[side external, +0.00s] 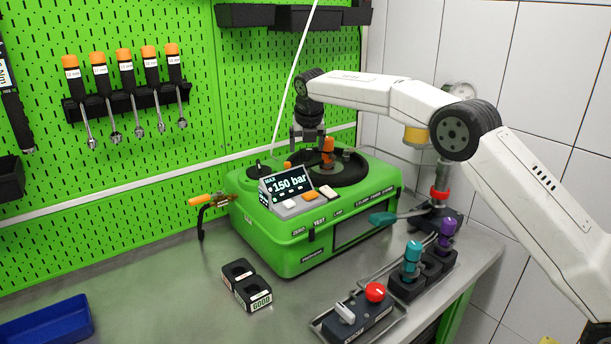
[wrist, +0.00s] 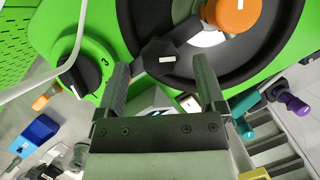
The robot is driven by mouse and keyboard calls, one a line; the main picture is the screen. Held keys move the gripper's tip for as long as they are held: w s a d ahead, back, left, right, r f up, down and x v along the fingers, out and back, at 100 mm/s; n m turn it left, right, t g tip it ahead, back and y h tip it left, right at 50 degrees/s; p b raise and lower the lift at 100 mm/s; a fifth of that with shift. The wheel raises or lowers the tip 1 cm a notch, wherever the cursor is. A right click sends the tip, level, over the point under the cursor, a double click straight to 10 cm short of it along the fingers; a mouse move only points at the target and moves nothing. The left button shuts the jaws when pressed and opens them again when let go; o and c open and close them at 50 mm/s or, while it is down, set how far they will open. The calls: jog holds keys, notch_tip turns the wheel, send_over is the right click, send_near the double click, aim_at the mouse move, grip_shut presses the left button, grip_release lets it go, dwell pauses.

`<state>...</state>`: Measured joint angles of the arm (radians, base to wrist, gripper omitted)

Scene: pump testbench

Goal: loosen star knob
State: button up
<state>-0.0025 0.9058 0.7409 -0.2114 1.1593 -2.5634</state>
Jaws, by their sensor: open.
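The black star knob (wrist: 162,54) with a white mark sits on the green pump tester (side external: 310,236). In the wrist view it lies just ahead of my fingertips, between their lines. My gripper (wrist: 160,72) is open, one finger on each side, with nothing held. In the side view my gripper (side external: 307,150) points down over the tester's top. I cannot make out the star knob there, and I cannot tell how far above it the fingertips are.
A dial knob (wrist: 82,74) with a white pointer is left of my fingers. An orange-topped part (side external: 327,146) stands close by on the round black plate (side external: 350,172). The display (side external: 287,184) reads 150 bar. A red-button box (side external: 358,315) and teal-topped part (side external: 412,257) stand in front.

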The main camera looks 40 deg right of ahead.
jog(key=shift+x, duration=1.05)
grip_shut()
jog(key=shift+n, duration=0.3)
jog(key=shift+n+t+y, duration=0.3)
jog(key=shift+n+y, duration=0.2)
jog(key=shift+n, duration=0.7)
grip_release()
